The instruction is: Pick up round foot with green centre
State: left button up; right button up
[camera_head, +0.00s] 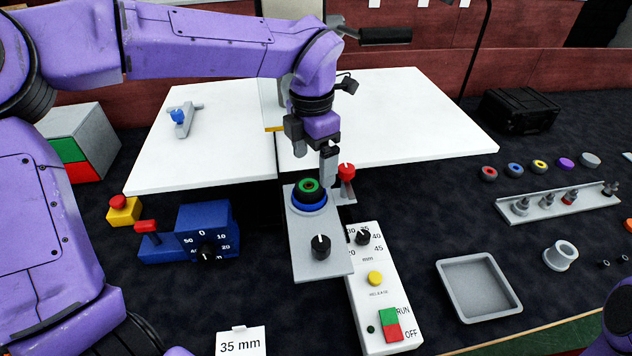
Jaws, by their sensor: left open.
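The round foot with the green centre (309,185) is a black ring around a green middle. It sits on a blue round seat (310,203) on a grey plate (318,262) in the middle of the view. My left gripper (313,152) hangs just above it, fingers pointing down and apart, with nothing visible between them. The foot's top shows below the fingers, and I see no contact. My right gripper is out of view.
A red-topped clamp (346,171) stands close to the right of the foot. A black knob (320,243) rises from the plate's front. A white control box (383,290) lies to the right. Feet with other centre colours, such as a red one (489,173), lie at far right.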

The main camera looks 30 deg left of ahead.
aim_at(309, 186)
pick_arm(q)
jog(key=shift+s+a+f+p, duration=0.2)
jog(key=shift+s+f+p, duration=0.1)
jog(key=shift+s, duration=0.3)
jog(key=shift+s+a+f+p, duration=0.15)
jog(key=shift+s+f, duration=0.15)
jog(key=shift+s, duration=0.3)
jog(key=w+f, duration=0.2)
jog(key=f, duration=0.3)
jog(key=shift+w+a, duration=0.1)
jog(key=shift+w, duration=0.3)
jog(key=shift+s+r, duration=0.15)
jog(key=shift+s, duration=0.15)
jog(key=shift+s+r, duration=0.15)
jog(key=shift+s, duration=0.15)
jog(key=c, duration=0.9)
jog(key=shift+w, duration=0.1)
jog(key=shift+c, duration=1.4)
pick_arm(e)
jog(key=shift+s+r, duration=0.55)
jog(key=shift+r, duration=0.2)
